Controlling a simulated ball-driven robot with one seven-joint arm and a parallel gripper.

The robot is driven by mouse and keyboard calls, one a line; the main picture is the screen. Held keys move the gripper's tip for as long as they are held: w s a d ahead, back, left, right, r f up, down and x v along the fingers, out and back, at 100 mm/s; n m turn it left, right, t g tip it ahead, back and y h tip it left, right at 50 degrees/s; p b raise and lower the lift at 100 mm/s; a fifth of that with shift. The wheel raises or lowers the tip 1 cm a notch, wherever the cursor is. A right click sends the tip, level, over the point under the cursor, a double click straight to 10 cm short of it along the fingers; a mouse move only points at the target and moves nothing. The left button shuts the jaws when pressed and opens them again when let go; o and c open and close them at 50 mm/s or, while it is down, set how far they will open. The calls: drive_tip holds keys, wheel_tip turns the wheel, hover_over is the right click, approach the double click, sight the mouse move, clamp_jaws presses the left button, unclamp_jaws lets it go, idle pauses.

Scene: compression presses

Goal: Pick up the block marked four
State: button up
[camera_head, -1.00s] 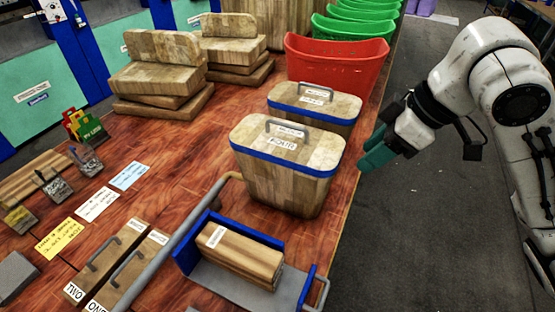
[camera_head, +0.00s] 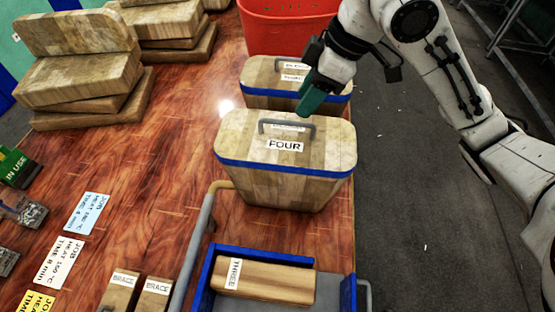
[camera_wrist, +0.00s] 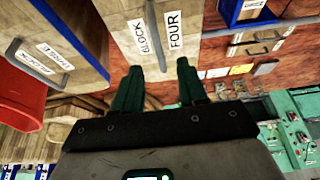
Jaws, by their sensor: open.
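The block marked FOUR (camera_head: 285,180) is a large pale wooden block with a blue band and a grey handle on top. It stands upright on the table near its right edge. In the wrist view the same block (camera_wrist: 185,60) shows its BLOCK and FOUR labels and its handle between them, just beyond my fingers. My gripper (camera_head: 310,100) has teal fingers and hangs above the back right part of this block, apart from its handle. In the wrist view my gripper (camera_wrist: 157,85) is open, with nothing between its fingers.
A similar banded block (camera_head: 262,75) stands right behind. A red bin (camera_head: 285,30) is farther back. A blue-sided tray (camera_head: 205,290) holds a block marked THREE (camera_head: 265,280) in front. Stacked wooden pieces (camera_head: 80,75) stand at the left. Bare tabletop (camera_head: 160,150) lies left of the FOUR block.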

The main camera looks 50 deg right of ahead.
sight(286, 121)
drive_tip(key=shift+w+p+x, duration=0.15)
drive_tip(key=shift+p+x, duration=0.05)
drive_tip(key=shift+x, duration=2.05)
drive_tip(key=shift+w+p+x, duration=0.15)
drive_tip(key=shift+p+x, duration=0.05)
drive_tip(key=shift+x, duration=2)
clamp_jaws()
